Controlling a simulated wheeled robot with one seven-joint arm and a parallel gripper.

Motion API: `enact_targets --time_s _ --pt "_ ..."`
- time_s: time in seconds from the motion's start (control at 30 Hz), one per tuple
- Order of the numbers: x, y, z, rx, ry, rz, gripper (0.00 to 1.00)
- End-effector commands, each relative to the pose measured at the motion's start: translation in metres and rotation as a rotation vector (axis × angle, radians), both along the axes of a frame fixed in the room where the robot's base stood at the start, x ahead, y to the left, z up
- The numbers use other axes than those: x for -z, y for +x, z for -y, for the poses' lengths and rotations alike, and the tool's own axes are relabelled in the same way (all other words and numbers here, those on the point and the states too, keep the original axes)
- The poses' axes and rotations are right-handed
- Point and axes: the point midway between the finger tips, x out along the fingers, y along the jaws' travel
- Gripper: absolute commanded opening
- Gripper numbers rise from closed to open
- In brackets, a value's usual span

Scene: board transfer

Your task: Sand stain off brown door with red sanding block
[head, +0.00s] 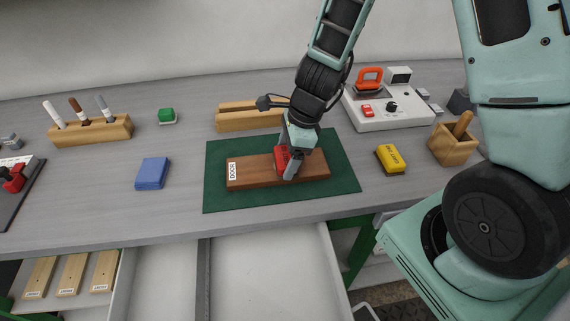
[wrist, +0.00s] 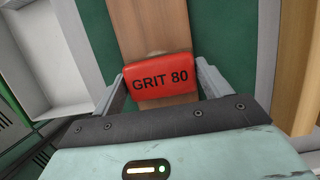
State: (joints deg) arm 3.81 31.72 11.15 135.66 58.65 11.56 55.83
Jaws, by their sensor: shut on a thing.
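The brown door (head: 250,172) is a wooden board with a white "DOOR" label at its left end. It lies flat on the green mat (head: 222,148). My gripper (head: 289,163) is over the middle of the door, shut on the red sanding block (head: 281,158). In the wrist view the red sanding block (wrist: 158,77) reads "GRIT 80" and sits between both fingers, over the door (wrist: 142,28). A small pale mark (wrist: 154,53) shows on the door just beyond the block. Whether the block touches the wood is hard to tell.
A blue block (head: 152,173) lies left of the mat and a yellow block (head: 390,159) right of it. An open drawer (head: 265,275) is below the front edge.

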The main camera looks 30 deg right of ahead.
Motion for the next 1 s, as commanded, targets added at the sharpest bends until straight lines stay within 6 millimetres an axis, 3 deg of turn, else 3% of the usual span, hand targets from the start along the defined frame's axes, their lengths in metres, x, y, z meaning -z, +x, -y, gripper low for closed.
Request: enact_targets --time_s 0.57,1.0 --pt "-0.002 -0.008 0.023 0.002 -0.002 -0.001 0.58" --pt "-0.001 -0.003 0.007 0.000 -0.001 -0.001 0.58"
